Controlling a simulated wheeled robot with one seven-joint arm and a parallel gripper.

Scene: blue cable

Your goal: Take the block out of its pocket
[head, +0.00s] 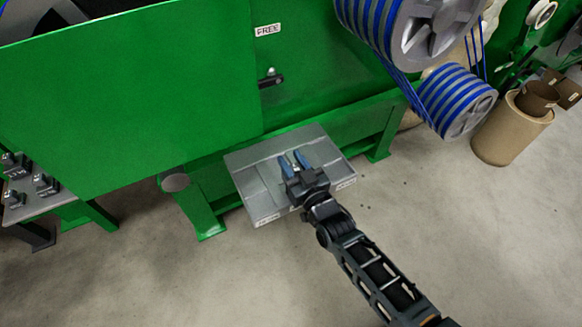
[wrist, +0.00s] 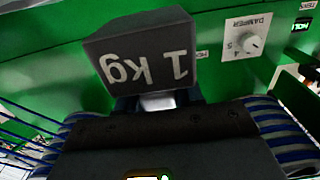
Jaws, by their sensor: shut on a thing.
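My gripper (head: 294,162) is over the grey tray (head: 245,160) in the head view, its blue fingers pointing toward the green machine. In the wrist view a dark grey block (wrist: 140,58) marked "1 kg", upside down in the picture, sits just beyond the fingers. A pale metal piece (wrist: 158,101) below the block shows between the fingers, and the gripper is shut on it. In the head view only a small pale bit shows between the fingers; the block is not clear there. I cannot tell whether it touches the tray, and no pocket shows around it.
A green machine (head: 130,95) stands behind the tray, with a "FREE" label and a black lever (head: 270,80). Blue cable reels (head: 455,105) are at right near a brown drum (head: 508,133). Small weights (head: 45,184) stand on a bench at left. The floor in front is clear.

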